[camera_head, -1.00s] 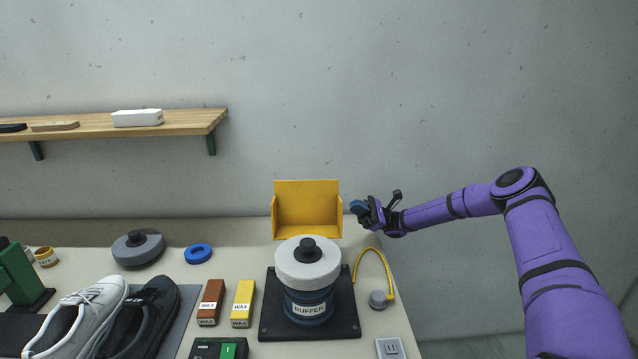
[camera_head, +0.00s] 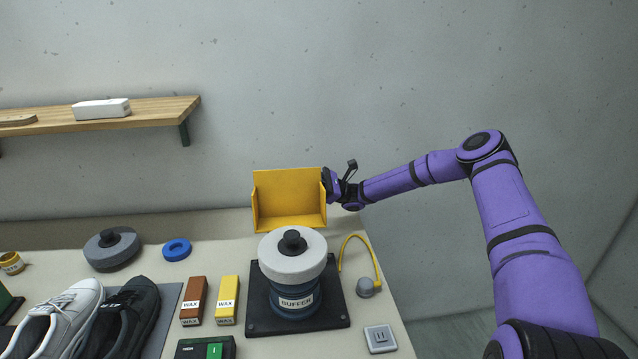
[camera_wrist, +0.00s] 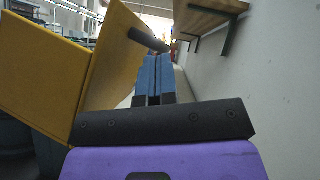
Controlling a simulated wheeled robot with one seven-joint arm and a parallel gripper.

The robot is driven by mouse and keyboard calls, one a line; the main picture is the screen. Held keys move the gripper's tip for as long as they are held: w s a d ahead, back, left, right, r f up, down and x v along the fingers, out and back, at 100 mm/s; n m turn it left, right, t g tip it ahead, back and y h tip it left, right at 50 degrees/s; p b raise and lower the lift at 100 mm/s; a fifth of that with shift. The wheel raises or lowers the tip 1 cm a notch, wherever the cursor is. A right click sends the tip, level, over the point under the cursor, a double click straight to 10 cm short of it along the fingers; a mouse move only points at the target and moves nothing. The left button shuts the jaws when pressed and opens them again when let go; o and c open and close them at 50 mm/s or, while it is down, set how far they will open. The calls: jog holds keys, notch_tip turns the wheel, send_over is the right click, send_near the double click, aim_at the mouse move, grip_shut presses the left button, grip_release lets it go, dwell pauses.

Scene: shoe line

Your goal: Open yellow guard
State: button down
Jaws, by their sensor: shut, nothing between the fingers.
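The yellow guard (camera_head: 288,192) stands raised behind the buffer (camera_head: 296,285), with its hollow side facing the head camera. The buffer's white wheel (camera_head: 270,262) is uncovered in front of it. My gripper (camera_head: 326,182) is at the guard's right edge, near its upper corner; I cannot tell whether it touches. In the wrist view my blue fingers (camera_wrist: 152,78) are pressed together and empty, just right of the guard's yellow panel (camera_wrist: 112,60). A dark rod-like piece (camera_wrist: 148,39) sticks out by the panel's upper edge, close beyond the fingertips.
A wall shelf (camera_head: 150,113) is at upper left; the wall stands behind the guard. A yellow cable (camera_head: 350,240) arcs right of the buffer. Wax bars (camera_head: 226,302), shoes (camera_head: 122,318), a blue ring (camera_head: 177,250) and a grey disc (camera_head: 110,250) lie left. Space right of the table is open.

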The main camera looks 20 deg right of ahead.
aim_at(309, 170)
jog(key=shift+a+r, duration=0.15)
jog(key=shift+a, duration=0.05)
jog(key=shift+s+a+r+n+g+h, duration=0.1)
jog(key=shift+s+r+n+g+h, duration=0.35)
jog(key=shift+r+n+g, duration=0.55)
jog(key=shift+s+a+r+n+g+h, duration=0.1)
jog(key=shift+s+r+n+g+h, duration=0.4)
jog(key=shift+n, duration=0.8)
jog(key=shift+r+y, duration=0.15)
jog(key=shift+y, duration=0.1)
jog(key=v, duration=1.1)
